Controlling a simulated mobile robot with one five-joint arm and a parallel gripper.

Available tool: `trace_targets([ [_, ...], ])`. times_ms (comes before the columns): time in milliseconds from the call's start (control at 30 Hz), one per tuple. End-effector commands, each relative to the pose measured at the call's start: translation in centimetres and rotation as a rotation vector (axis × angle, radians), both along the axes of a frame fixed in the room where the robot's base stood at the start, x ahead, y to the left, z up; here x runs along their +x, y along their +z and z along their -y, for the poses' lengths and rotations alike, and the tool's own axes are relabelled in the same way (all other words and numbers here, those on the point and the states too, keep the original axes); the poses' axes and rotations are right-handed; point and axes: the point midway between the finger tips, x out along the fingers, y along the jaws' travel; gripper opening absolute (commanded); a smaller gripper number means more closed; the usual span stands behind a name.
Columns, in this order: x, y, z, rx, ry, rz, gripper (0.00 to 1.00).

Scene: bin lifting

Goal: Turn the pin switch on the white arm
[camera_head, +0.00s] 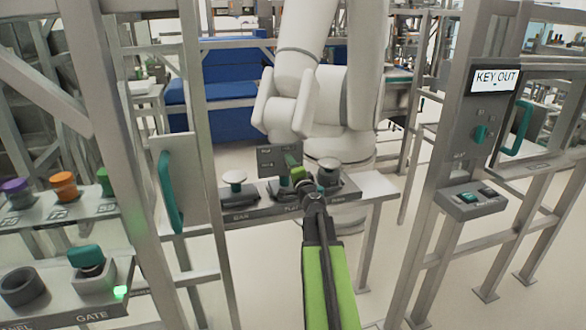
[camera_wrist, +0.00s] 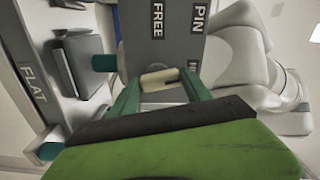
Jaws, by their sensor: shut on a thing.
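The white arm (camera_head: 300,60) stands in the middle of the head view, bent down, with a grey box (camera_head: 270,158) at its lower end. In the wrist view the box's grey face (camera_wrist: 160,45) carries the labels FREE and PIN, with a third label partly hidden. A small cream switch handle (camera_wrist: 158,78) juts from this face and lies crosswise between my two teal fingers. My gripper (camera_wrist: 160,84) is shut on this handle; it also shows small against the box in the head view (camera_head: 289,160). The handle itself is hidden or too small to tell there.
A grey bench (camera_head: 262,212) with pedestals stands below the box. A post with a KEY OUT display (camera_head: 494,79) is at right. A teal-handled panel (camera_head: 178,190) and a GATE console (camera_head: 80,300) are at left. The floor at lower right centre is clear.

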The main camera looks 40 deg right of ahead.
Motion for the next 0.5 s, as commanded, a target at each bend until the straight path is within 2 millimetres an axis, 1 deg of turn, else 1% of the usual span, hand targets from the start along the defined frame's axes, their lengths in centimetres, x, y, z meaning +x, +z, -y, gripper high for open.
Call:
trace_targets([
  [200, -0.23, -0.05, 0.19, 0.124, -0.004, 0.050, 0.16],
  [500, -0.24, -0.03, 0.22, 0.217, -0.004, 0.088, 0.16],
])
